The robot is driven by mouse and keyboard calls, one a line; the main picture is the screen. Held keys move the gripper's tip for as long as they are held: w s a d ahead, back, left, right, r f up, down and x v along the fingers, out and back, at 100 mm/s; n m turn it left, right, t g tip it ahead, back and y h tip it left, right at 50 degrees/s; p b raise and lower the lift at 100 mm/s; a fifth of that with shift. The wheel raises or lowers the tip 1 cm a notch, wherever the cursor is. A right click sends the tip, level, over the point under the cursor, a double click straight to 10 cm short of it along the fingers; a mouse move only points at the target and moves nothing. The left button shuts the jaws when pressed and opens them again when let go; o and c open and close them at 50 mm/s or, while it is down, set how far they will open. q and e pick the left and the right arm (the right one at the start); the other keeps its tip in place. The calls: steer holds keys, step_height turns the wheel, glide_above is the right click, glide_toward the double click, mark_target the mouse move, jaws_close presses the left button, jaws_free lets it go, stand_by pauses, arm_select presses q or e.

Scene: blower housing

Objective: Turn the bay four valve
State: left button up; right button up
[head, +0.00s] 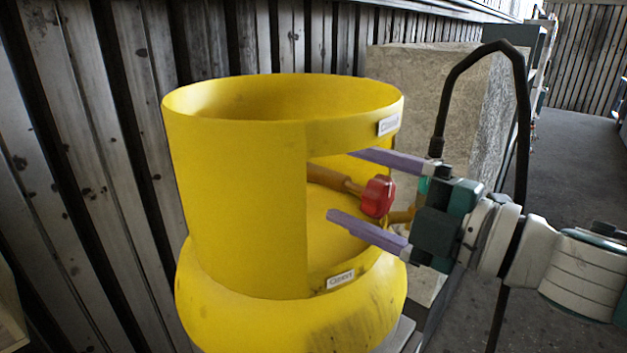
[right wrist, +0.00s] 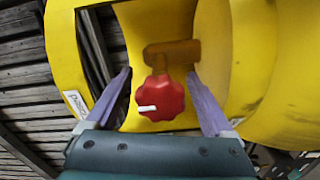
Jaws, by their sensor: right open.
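A red lobed valve knob (head: 378,196) sits on a brass-coloured stem (head: 328,179) inside the cut-out of a yellow round housing (head: 240,200). My right gripper (head: 345,183) reaches in from the right with its two purple fingers spread, one above and one below the knob. In the right wrist view the knob (right wrist: 160,98), with a white mark on its face, lies between the open fingers (right wrist: 160,95), with a gap on each side. The stem shows behind it. My left gripper is not in view.
The housing's opening has an upper rim (head: 350,133) and a lower rim (head: 345,268) close to my fingers, each with a small white label. A stone block (head: 430,80) stands behind. A plank wall (head: 100,150) is at the left.

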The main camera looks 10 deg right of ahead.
mark_target(386, 204)
steer(key=v, duration=0.2)
steer(key=b+v, duration=0.1)
steer(key=v, duration=0.2)
steer(key=b+v, duration=0.1)
steer(key=v, duration=0.2)
steer(key=shift+s+f, duration=0.1)
steer(key=shift+f, duration=0.15)
steer(key=shift+b+v, duration=0.4)
steer(key=shift+v, duration=0.45)
steer(key=shift+r, duration=0.2)
